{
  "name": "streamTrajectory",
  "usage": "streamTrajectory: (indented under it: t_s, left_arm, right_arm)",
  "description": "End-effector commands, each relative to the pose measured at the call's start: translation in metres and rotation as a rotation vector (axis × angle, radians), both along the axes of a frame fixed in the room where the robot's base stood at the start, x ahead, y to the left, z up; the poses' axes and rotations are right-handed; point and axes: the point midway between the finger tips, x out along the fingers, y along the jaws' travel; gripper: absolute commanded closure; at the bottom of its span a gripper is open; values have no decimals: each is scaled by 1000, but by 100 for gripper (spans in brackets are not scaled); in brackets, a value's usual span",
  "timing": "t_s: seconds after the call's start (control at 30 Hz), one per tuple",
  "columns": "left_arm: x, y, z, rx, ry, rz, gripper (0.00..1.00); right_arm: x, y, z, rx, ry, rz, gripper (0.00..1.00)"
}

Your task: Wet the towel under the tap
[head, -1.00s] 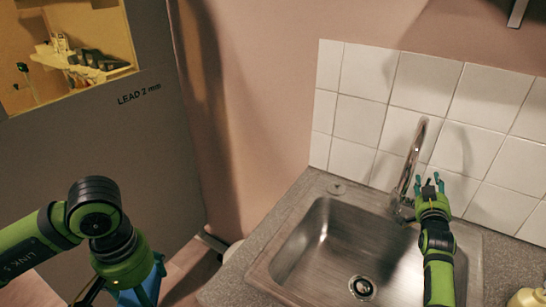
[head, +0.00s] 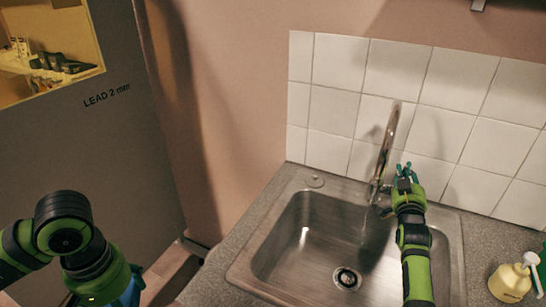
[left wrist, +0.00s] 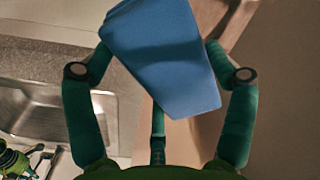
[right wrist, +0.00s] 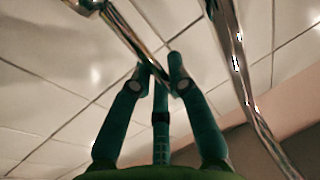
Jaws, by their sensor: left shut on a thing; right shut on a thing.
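The blue folded towel (left wrist: 165,85) is gripped between the fingers of my left gripper (left wrist: 158,50). In the head view only a bit of the towel (head: 130,292) shows at the lower left, outside the sink and left of the counter. The chrome tap (head: 388,140) rises at the back of the steel sink (head: 310,235). A faint streak like a thin water stream (head: 365,226) shows under it. My right gripper (head: 407,172) is at the tap's right side. In the right wrist view its fingers are shut on a slim chrome lever (right wrist: 130,32), with the spout (right wrist: 238,65) beside it.
A yellow soap bottle with a white pump (head: 512,280) stands on the counter right of the sink. White wall tiles (head: 340,70) are close behind the tap. A grey lead-marked panel (head: 85,150) with a window stands at the left. The sink bowl is empty around its drain (head: 347,277).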

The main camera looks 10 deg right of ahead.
Motion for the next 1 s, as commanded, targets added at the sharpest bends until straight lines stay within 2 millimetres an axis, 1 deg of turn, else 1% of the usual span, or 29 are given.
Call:
streamTrajectory:
  t_s: [0.17, 0.2, 0.23, 0.57, 0.67, 0.77, 0.83, 1.0]
  left_arm:
    - [0, 0, 1, 0, 0, 0, 42]
    - [0, 0, 1, 0, 0, 0, 42]
    - [0, 0, 1, 0, 0, 0, 42]
    - [0, 0, 1, 0, 0, 0, 42]
    - [0, 0, 1, 0, 0, 0, 42]
    - [0, 0, 1, 0, 0, 0, 42]
    - [0, 0, 1, 0, 0, 0, 42]
    - [0, 0, 1, 0, 0, 0, 42]
  right_arm:
    - [0, 0, 0, 1, 2, 1, 100]
    - [0, 0, 0, 1, 2, 1, 71]
    - [0, 0, 0, 1, 2, 1, 59]
    - [0, 1, 0, 1, 3, 1, 58]
    - [-4, 3, -1, 2, 4, 1, 58]
    - [-14, 9, -4, 3, 4, 2, 58]
    - [-25, 15, -5, 2, 4, 1, 58]
    - [-57, 32, -10, 3, 5, 0, 58]
